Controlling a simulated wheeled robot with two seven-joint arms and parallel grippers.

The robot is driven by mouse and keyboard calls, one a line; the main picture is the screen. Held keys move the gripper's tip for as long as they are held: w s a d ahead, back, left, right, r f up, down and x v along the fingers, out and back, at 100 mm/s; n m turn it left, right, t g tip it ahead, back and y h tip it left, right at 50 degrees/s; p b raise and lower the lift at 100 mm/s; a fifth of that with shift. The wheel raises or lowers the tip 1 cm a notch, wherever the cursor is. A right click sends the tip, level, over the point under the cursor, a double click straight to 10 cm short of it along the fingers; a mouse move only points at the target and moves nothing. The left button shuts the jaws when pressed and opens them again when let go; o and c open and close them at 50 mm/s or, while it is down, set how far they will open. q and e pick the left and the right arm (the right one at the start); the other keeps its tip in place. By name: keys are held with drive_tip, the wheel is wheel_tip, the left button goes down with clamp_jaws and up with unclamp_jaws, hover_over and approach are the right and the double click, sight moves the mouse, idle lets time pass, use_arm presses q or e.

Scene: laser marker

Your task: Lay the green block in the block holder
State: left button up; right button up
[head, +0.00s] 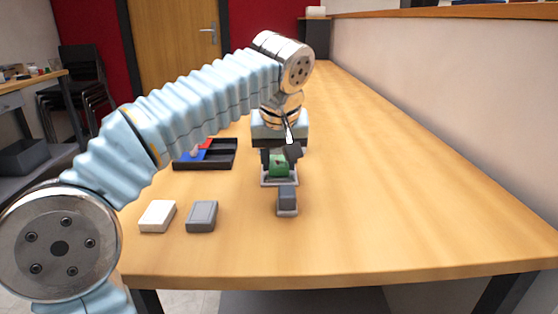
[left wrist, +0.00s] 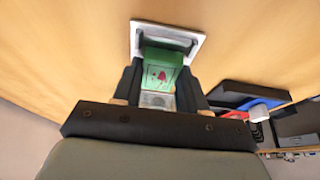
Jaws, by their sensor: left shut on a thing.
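The green block (head: 279,166) is between the fingers of my left gripper (head: 280,157), which is shut on it. In the left wrist view the green block (left wrist: 160,72) shows red marks on its face, between the two dark fingers (left wrist: 160,90). A pale, square-rimmed holder (head: 265,182) is right at the block's lower end; its white rim (left wrist: 168,29) frames that end in the left wrist view. I cannot tell whether the block rests on the holder's floor. My right gripper is not in view.
A black compartment tray (head: 220,163) with blue and red pieces stands left of the holder. A dark grey block on a pale base (head: 287,198) stands just in front. White (head: 158,216) and grey (head: 202,216) blocks lie at front left. The table's right side is clear.

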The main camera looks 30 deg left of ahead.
use_arm(q)
drive_tip(key=shift+f, duration=0.1)
drive_tip(key=o, duration=1.2)
drive_tip(key=shift+s+d+r, duration=0.1)
drive_tip(key=shift+r, duration=0.35)
drive_tip(key=p+v, duration=0.3)
drive_tip(key=v, duration=0.8)
drive_tip(key=shift+s+r, duration=0.1)
drive_tip(key=shift+r, duration=0.05)
